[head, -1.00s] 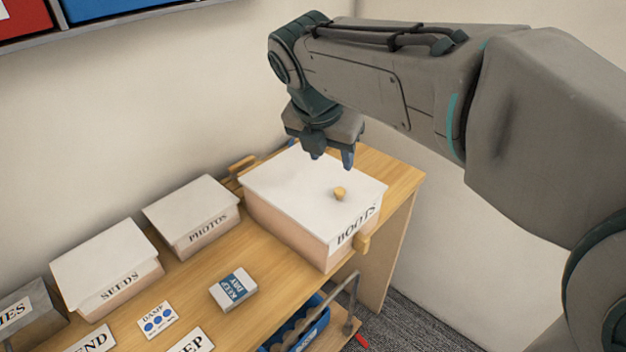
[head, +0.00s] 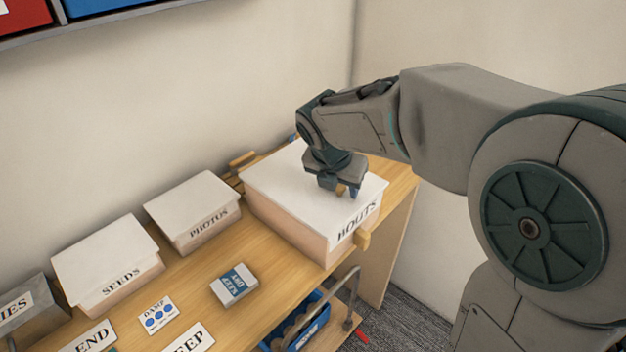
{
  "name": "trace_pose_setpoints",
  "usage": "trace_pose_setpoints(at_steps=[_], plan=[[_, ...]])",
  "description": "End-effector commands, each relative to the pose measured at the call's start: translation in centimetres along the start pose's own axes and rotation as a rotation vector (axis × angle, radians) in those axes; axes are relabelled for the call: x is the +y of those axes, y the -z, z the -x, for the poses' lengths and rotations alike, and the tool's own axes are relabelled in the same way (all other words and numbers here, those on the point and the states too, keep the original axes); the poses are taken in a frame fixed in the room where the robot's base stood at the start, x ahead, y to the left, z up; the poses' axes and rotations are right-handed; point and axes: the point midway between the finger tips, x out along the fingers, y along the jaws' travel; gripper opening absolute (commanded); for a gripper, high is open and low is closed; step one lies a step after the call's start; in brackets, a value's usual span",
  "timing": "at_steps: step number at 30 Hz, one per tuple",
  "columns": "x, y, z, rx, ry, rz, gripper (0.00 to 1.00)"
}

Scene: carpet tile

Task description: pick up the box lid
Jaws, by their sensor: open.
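The box lid (head: 280,187) is white and lies flat on the box marked BOOTS (head: 290,230) at the right end of the wooden table. My gripper (head: 340,190) is over the front right part of the lid, pointing down. Its fingers are open and stand on either side of the lid's wooden knob (head: 341,190), which is mostly hidden by them. I cannot tell whether the fingers touch the knob.
Boxes marked PHOTOS (head: 193,212) and SEEDS (head: 107,265) stand to the left, each with a white lid. A small KEEP DRY pack (head: 234,285) and a DAMP card (head: 158,315) lie in front. A blue crate (head: 300,325) is below the table edge.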

Motion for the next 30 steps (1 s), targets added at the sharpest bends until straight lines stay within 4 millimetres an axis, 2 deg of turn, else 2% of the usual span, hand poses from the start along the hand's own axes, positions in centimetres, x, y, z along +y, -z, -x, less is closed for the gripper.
trace_pose_setpoints(at_steps=[6,11,12,23,26,30], plan=[[0.0,0.0,-0.1,0.0,0.0,0.0,0.47],[0.0,0.0,-0.1,0.0,0.0,0.0,0.02],[0.0,0.0,-0.1,0.0,0.0,0.0,0.0],[0.0,-0.2,0.3,-0.002,-0.001,-0.001,0.0],[0.0,-0.5,1.0,-0.002,-0.001,-0.002,0.0],[0.0,-1.3,2.9,-0.004,-0.003,-0.002,0.0]])
